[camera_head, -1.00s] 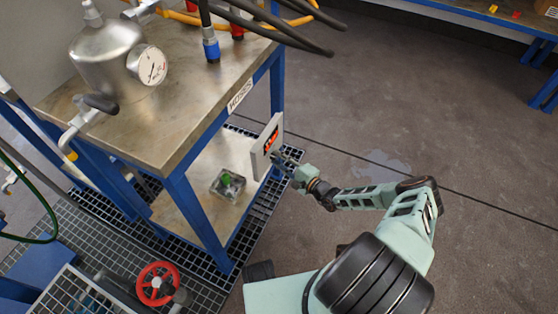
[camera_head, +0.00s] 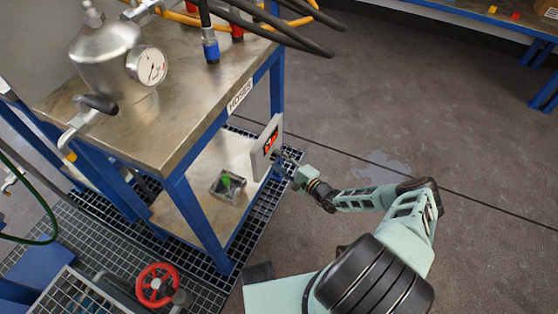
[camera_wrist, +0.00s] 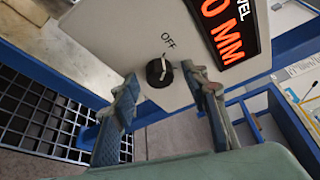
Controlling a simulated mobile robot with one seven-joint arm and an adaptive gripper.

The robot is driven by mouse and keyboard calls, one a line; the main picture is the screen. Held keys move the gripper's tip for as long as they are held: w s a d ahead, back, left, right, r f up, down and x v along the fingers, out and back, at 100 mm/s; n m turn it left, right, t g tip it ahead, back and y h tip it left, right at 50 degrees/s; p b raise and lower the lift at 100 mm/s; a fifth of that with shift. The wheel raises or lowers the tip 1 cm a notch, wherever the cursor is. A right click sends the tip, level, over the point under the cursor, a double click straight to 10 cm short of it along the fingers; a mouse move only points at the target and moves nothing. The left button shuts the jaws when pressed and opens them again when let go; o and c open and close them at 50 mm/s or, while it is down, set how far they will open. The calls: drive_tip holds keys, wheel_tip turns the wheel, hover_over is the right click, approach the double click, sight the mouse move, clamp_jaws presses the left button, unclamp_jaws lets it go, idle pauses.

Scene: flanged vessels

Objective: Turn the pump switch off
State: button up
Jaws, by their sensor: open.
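The pump switch (camera_wrist: 157,72) is a black round knob with a pale pointer bar, on a light grey panel (camera_wrist: 130,25). In the wrist view the pointer's upper end is near the printed word OFF (camera_wrist: 168,42). My gripper (camera_wrist: 160,78) is open, with one finger to the left of the knob and one to the right. Gaps show on both sides, but I cannot tell how deep the fingers reach. In the head view my gripper (camera_head: 284,160) is close to the panel (camera_head: 267,148), and the knob is too small to make out.
A display (camera_wrist: 225,28) with orange characters is right of the knob. The panel is beside a blue-framed bench (camera_head: 185,210) carrying a steel vessel (camera_head: 103,55) with a gauge. A red handwheel (camera_head: 156,285) is lower left.

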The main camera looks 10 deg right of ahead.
drive_tip(key=v, duration=1.2)
